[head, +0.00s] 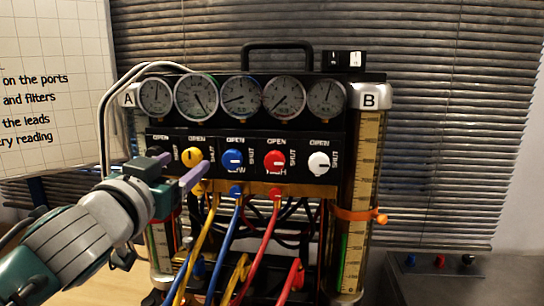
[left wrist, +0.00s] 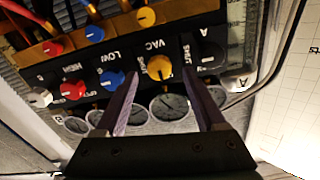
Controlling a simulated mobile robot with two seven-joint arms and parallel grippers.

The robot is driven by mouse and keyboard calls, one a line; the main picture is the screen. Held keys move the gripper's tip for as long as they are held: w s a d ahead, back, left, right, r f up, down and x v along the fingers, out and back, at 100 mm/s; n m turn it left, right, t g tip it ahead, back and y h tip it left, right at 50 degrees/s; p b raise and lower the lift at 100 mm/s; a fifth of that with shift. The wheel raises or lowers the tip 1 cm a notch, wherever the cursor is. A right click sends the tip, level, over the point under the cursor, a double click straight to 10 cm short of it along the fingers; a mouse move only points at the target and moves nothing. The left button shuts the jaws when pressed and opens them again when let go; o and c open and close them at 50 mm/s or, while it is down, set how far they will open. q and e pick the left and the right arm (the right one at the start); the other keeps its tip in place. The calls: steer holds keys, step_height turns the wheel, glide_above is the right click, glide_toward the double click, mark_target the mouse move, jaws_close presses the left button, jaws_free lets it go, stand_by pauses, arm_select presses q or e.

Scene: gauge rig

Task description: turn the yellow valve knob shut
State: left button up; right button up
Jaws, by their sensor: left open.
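The yellow valve knob (head: 192,156) is on the black panel of the gauge rig, second from the left, with OPEN printed above it and SHUT to its right. In the left wrist view the yellow knob (left wrist: 159,68) lies between the two purple fingertips, which show apart from it on either side. My left gripper (head: 180,170) is open and empty, close in front of the panel at the knob. Whether a finger touches the knob, and where its pointer stands, I cannot tell. My right gripper is not in view.
A blue knob (head: 232,159), a red knob (head: 275,161) and a white knob (head: 318,162) sit to the right. Round gauges (head: 242,97) line the top. Coloured hoses (head: 262,250) hang below the panel. A white pipe (head: 108,100) curves at the left.

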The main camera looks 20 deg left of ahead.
mark_target(193, 157)
arm_select(q)
steer(key=shift+x, duration=1.05)
jaws_close()
